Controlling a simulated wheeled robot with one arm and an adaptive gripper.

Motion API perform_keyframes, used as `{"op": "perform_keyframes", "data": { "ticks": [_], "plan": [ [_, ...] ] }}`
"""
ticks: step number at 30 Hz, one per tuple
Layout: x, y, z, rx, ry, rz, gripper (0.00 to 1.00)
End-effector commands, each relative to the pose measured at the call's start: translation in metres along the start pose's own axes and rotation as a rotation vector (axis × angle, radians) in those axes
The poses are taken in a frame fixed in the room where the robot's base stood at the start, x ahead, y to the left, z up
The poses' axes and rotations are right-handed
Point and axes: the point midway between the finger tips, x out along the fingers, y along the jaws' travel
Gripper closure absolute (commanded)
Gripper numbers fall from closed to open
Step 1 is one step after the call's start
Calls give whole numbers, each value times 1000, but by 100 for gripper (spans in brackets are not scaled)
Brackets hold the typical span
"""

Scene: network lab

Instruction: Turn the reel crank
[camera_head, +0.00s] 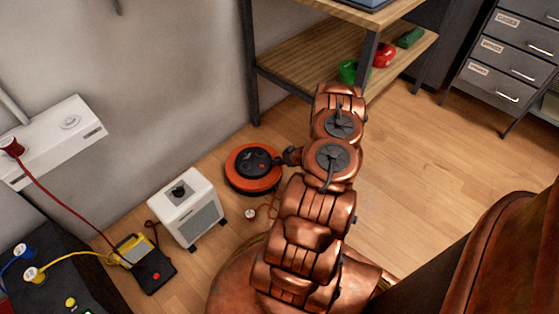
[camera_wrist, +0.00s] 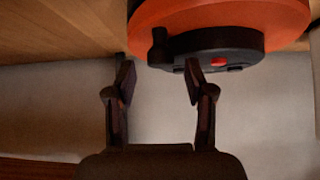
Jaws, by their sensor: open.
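The reel (camera_head: 253,168) is a round orange drum with a black hub, on the wooden floor by the wall. The wrist view shows its orange side (camera_wrist: 225,14) and black hub across the top. A small dark crank knob (camera_wrist: 160,46) stands out from the hub. My gripper (camera_wrist: 157,68) is open, with one finger on each side of the knob in the picture. I cannot tell whether either finger touches it. In the head view my gripper (camera_head: 287,157) is small and dark at the reel's right edge, partly hidden by my arm.
A white box (camera_head: 186,208) with a black knob stands left of the reel. A yellow and black device (camera_head: 140,258) with cables lies further left. A wooden shelf (camera_head: 310,72) with red and green things stands behind. A grey drawer cabinet (camera_head: 510,60) is at right.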

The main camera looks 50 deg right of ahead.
Motion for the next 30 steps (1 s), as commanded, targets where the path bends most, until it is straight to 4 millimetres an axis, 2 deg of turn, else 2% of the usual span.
{"op": "perform_keyframes", "data": {
  "ticks": [1,4,13,27,30],
  "plan": [
    [8,-1,2,-1,0,-2,46],
    [17,-2,2,0,-1,-3,46],
    [19,-1,1,0,-2,-1,46],
    [19,0,1,0,-2,-1,95],
    [19,0,1,0,-2,-1,100]
  ]
}}
